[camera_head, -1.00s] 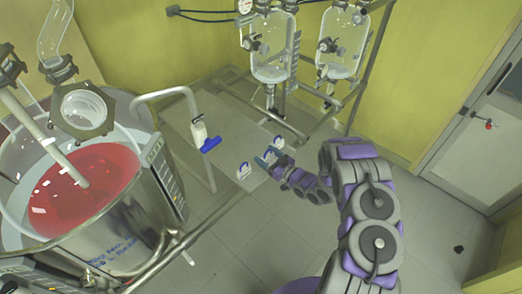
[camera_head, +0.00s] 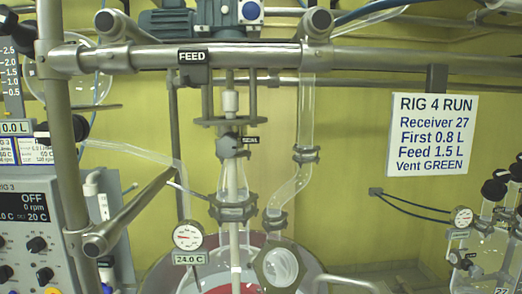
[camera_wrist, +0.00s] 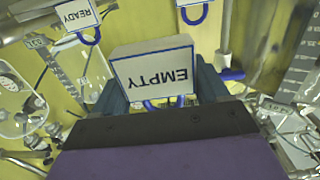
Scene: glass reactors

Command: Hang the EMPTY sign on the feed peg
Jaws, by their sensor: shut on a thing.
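The EMPTY sign (camera_wrist: 155,73) is a white plate with a blue edge and a blue loop, and its lettering appears upside down in the wrist view. My gripper (camera_wrist: 160,88) is shut on it, with a teal finger on each side. The gripper is out of the head view. In the head view, a black FEED label (camera_head: 192,56) sits on the horizontal steel rail, with a dark bracket below it. I cannot clearly make out the peg itself.
A READY sign (camera_wrist: 76,14) with a blue loop and another partly cut-off sign (camera_wrist: 194,10) show in the wrist view. Around FEED are the steel rail (camera_head: 250,56), a glass reactor (camera_head: 235,195), a control box (camera_head: 28,240) and a RIG 4 RUN notice (camera_head: 432,133).

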